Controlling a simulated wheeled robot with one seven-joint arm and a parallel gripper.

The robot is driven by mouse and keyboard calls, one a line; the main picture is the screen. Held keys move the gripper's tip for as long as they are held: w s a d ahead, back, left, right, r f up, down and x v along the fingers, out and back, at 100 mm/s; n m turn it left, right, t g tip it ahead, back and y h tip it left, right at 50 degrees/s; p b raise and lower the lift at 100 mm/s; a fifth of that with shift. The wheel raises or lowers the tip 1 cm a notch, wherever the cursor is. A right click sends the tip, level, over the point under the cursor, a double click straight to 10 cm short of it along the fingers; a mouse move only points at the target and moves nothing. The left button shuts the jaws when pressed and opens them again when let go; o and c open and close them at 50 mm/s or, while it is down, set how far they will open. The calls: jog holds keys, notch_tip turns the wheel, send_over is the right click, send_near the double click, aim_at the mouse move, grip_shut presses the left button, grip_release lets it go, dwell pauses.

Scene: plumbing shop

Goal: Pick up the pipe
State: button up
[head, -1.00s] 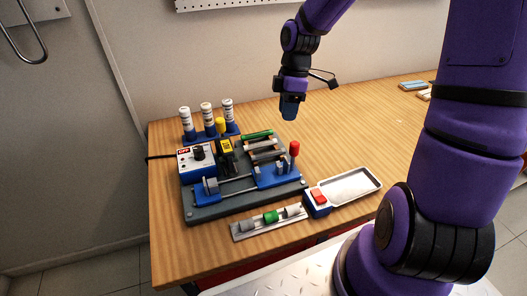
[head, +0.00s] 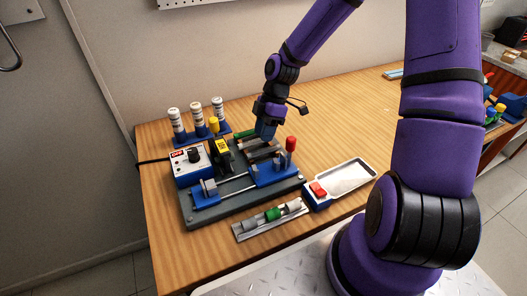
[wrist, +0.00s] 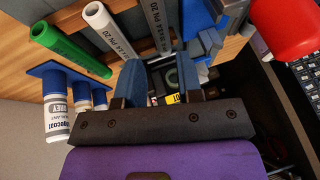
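Several pipes lie on the rack at the back right of the grey machine. A green pipe (head: 244,134) is the farthest back, and it also shows in the wrist view (wrist: 68,49). My gripper (head: 265,136) is just above the rack in the head view and hides part of the pipes. In the wrist view its two blue fingers (wrist: 161,82) are apart, with no pipe visible between them. Which pipe is meant cannot be told.
The machine's grey base (head: 192,222) carries a control box (head: 191,168) and a red knob (head: 291,144). White bottles (head: 198,124) stand behind it. A fittings tray (head: 240,232), a red-button box (head: 317,196) and a white tray (head: 345,180) lie in front.

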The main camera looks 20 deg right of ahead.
aim_at(264, 152)
jog(key=shift+d+x, duration=0.1)
jog(key=shift+x, duration=1.2)
jog(key=shift+d+x, duration=0.15)
jog(key=shift+x, duration=1.1)
jog(key=shift+s+f, duration=0.1)
jog(key=shift+f, duration=0.2)
grip_shut()
